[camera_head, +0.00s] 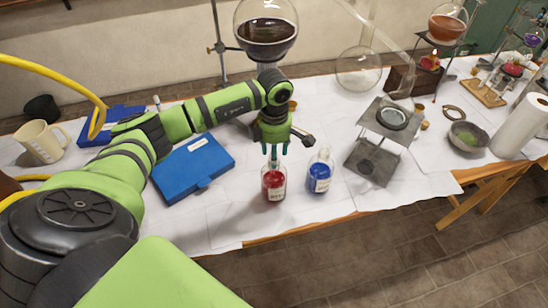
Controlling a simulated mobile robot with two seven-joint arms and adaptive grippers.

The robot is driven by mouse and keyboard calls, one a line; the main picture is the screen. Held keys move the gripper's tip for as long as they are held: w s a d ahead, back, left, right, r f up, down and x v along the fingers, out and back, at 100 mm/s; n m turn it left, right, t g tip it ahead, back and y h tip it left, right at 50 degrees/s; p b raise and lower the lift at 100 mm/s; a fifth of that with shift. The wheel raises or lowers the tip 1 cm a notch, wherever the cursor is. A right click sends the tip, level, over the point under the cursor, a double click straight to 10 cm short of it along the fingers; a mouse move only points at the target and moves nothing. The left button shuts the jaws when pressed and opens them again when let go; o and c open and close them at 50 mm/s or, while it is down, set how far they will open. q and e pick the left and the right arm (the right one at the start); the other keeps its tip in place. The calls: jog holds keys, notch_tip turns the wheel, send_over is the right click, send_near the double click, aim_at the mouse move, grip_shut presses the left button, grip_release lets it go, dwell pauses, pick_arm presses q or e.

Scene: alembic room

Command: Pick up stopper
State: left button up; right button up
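My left gripper (275,160) points down over a clear glass bottle of red liquid (273,186) near the table's front edge. Its two teal-tipped fingers are on either side of the bottle's neck, with a small gap between them. A stopper cannot be made out there; the fingers and gripper body hide the bottle's top. I cannot tell whether the fingers touch anything. A similar bottle of blue liquid (319,177) stands upright just to the right, its narrow clear top showing. My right gripper is not in view.
A blue case (194,166) lies left of the bottles and a cream mug (42,142) stands at far left. A metal stand (372,160) is to the right. A dark-filled round flask (266,32) hangs behind my arm. White paper between case and bottles is clear.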

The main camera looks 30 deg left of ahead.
pick_arm(q)
jog(key=c, duration=0.7)
jog(key=shift+r, duration=0.15)
jog(key=shift+r+b, duration=0.25)
jog(key=shift+b, duration=0.05)
notch_tip(320, 180, up, 3)
jog(key=shift+w+d+r+b, duration=0.15)
jog(key=shift+r+b, duration=0.05)
jog(key=shift+b, duration=0.95)
jog(key=w+d+r+b, duration=0.2)
jog(key=w+d+r, duration=0.2)
jog(key=d+r, duration=0.6)
jog(key=shift+w+d, duration=0.15)
jog(key=shift+d, duration=0.05)
